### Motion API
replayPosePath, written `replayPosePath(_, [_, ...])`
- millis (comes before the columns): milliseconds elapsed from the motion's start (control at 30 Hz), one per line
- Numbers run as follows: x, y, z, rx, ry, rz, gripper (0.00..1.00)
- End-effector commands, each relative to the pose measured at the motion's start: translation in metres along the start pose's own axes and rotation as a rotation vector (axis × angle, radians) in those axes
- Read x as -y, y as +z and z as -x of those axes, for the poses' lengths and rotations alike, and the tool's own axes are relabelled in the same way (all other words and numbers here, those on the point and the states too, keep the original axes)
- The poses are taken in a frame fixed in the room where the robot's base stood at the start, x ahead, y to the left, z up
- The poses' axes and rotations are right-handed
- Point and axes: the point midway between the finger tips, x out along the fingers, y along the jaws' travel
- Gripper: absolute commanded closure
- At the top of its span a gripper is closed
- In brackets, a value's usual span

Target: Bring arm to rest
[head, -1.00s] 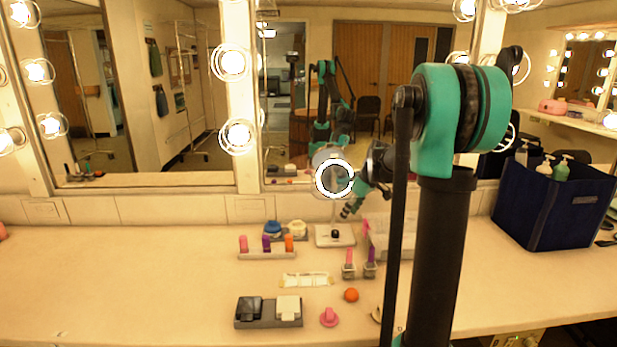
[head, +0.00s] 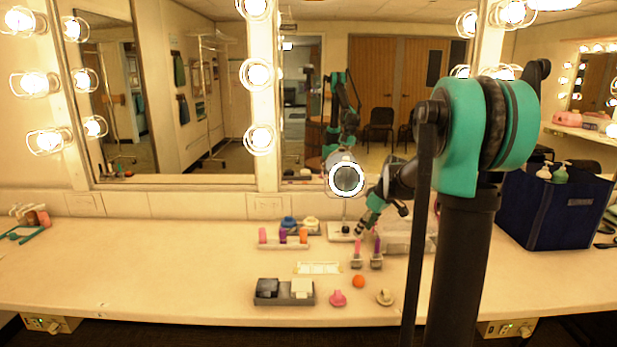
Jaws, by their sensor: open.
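My teal and black arm (head: 490,130) rises large at the right of the head view and reaches forward over the counter. My gripper (head: 362,232) is small at its far end, pointing down and left, just right of the ring light's stand. It is open, and I see nothing held in it. The ring light (head: 347,194) stands lit on a white base by the mirror, left of my wrist. My arm also shows in the mirror (head: 343,110).
The counter (head: 160,270) is clear at left centre. A lipstick rack (head: 284,244), a dark tray (head: 285,300), an orange ball (head: 358,281), a pink item (head: 338,298) and two upright lipstick holders (head: 367,260) stand near my gripper. A navy bin (head: 545,215) with bottles stands right.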

Motion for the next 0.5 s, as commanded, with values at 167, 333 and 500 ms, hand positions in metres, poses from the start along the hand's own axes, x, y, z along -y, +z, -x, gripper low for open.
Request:
replayPosePath(167, [0.017, 0.013, 0.002, 0.009, 0.015, -0.047, 0.53])
replayPosePath(333, [0.037, 0.032, 0.003, 0.020, 0.038, -0.110, 0.53])
replayPosePath(500, [0.066, 0.060, 0.004, 0.032, 0.070, -0.199, 0.53])
